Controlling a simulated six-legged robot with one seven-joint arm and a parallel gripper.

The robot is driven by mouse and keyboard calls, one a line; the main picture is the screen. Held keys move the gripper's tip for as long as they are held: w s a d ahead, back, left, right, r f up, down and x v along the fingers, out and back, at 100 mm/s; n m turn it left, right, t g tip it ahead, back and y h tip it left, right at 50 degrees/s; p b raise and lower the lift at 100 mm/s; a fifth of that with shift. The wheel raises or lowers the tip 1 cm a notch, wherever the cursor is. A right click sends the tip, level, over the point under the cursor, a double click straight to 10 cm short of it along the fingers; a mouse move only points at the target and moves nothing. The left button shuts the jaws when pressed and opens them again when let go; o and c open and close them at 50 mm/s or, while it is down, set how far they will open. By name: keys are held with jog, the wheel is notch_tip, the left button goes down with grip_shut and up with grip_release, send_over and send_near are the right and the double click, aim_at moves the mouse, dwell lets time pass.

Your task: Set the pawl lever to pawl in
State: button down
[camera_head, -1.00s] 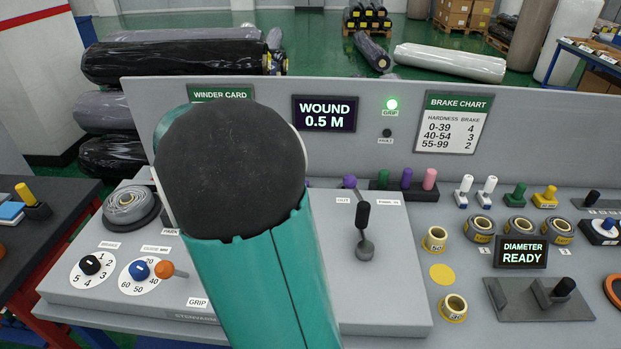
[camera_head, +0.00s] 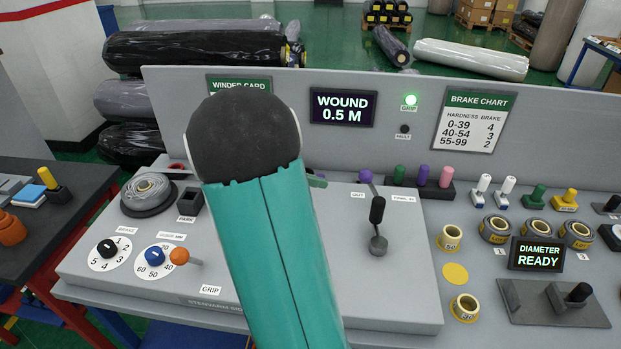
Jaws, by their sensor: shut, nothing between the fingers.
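The pawl lever (camera_head: 377,211) stands on the right part of the grey sloped console, right of my arm. It has a round grey base and a black grip. My teal arm fills the middle and hides part of the console. My gripper is hidden behind it.
An orange-knobbed lever (camera_head: 180,257) and two dials are on the console's left. Colored pegs (camera_head: 423,176) stand in a holder behind the lever. Upright panels with the "WOUND 0.5 M" display (camera_head: 343,107) bound the back.

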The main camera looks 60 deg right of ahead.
aim_at(361, 177)
jog(key=x, duration=0.5)
jog(key=shift+s+d+f, duration=0.1)
jog(key=shift+s+f, duration=0.05)
jog(key=shift+s, duration=0.05)
jog(key=s+d, duration=0.1)
jog(key=s+d+r, duration=0.1)
jog(key=d, duration=0.1)
jog(key=shift+d+r, duration=0.1)
jog(key=shift+r, duration=0.05)
jog(key=shift+s+d+r+m+t+y, duration=0.35)
jog(key=shift+s+r+t, duration=0.25)
jog(key=shift+s+r, duration=0.2)
jog(key=s+d+r+m+t+y, duration=0.1)
jog(key=s+d+t+y, duration=0.3)
jog(key=s, duration=0.7)
jog(key=shift+s+d+r+t, duration=0.25)
jog(key=shift+d+r+t, duration=0.4)
jog(key=shift+d+t, duration=0.4)
jog(key=shift+s+f, duration=0.1)
jog(key=shift+s, duration=0.15)
